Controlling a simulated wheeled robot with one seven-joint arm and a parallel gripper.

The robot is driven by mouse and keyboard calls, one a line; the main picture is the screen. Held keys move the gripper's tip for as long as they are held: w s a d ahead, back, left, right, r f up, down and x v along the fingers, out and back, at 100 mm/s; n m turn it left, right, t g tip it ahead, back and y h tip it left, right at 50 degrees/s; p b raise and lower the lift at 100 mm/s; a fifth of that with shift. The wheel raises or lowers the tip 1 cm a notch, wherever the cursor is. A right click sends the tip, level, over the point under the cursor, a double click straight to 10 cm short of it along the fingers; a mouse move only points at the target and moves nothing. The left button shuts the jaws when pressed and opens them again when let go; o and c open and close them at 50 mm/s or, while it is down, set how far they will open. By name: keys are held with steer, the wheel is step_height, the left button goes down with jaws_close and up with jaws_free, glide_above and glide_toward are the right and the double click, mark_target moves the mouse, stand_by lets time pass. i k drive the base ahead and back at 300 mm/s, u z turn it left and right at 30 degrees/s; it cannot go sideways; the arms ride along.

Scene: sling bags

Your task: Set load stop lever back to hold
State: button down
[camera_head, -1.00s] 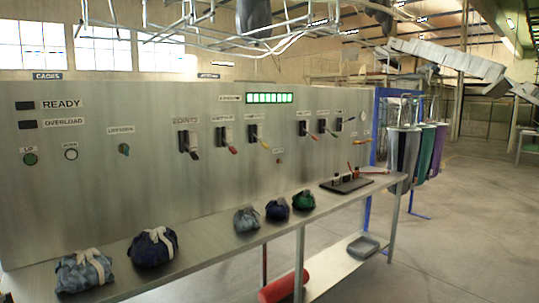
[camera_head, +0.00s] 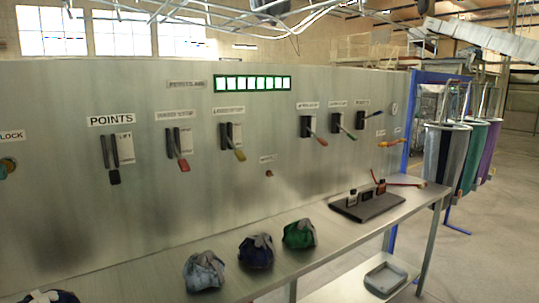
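A row of levers stands on the grey metal panel (camera_head: 60,220). Under the POINTS label is a dark-tipped lever (camera_head: 114,174). To its right are a red-tipped lever (camera_head: 183,163) and a yellow-tipped lever (camera_head: 239,154), all three hanging downward. Farther right are an orange-red-tipped lever (camera_head: 320,140) and a green-tipped lever (camera_head: 350,136), angled down, and a blue-tipped lever (camera_head: 376,113), angled up. The labels other than POINTS are too blurred to read surely, so I cannot tell which is the load stop lever. My gripper is not in view.
A shelf (camera_head: 150,283) runs along the panel. It carries a grey bag (camera_head: 204,271), a navy bag (camera_head: 256,251), a green bag (camera_head: 299,233) and a dark tray (camera_head: 376,206). Hanging bags (camera_head: 440,155) are at the right. Overhead rails (camera_head: 240,20) cross the top. Open floor lies right.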

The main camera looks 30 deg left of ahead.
mark_target(240, 155)
steer(key=i, duration=1.9)
steer(key=u, duration=3.25)
